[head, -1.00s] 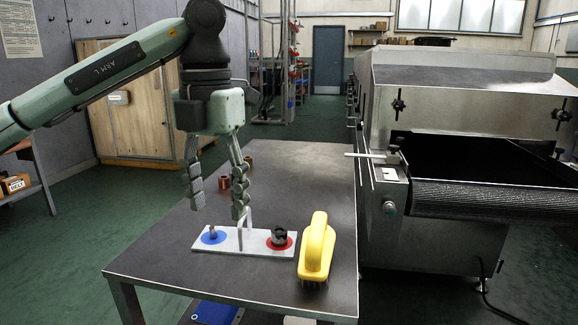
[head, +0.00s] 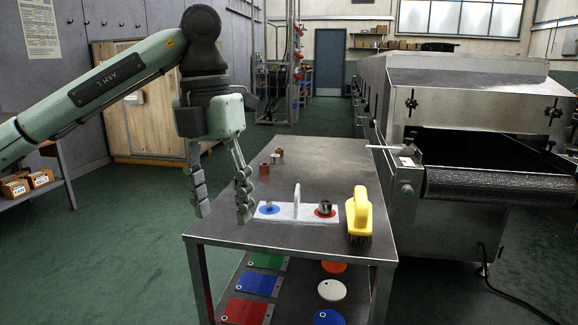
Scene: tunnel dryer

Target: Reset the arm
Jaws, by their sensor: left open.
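My left gripper (head: 220,212) hangs from the left arm, fingers pointing down and spread apart, with nothing between them. It shows in front of the left edge of the grey metal table (head: 300,163). A white plate with an upright handle (head: 297,205) lies on the table to its right. The plate has a blue spot (head: 264,211) with a small metal piece and a red spot with a dark metal cylinder (head: 325,207). My right gripper is not in view.
A yellow-handled brush (head: 359,212) stands right of the plate. Small copper and metal cylinders (head: 265,168) sit further back. The lower shelf holds coloured panels (head: 257,283) and discs (head: 332,290). The tunnel dryer (head: 460,95) with its dark belt (head: 495,188) stands right.

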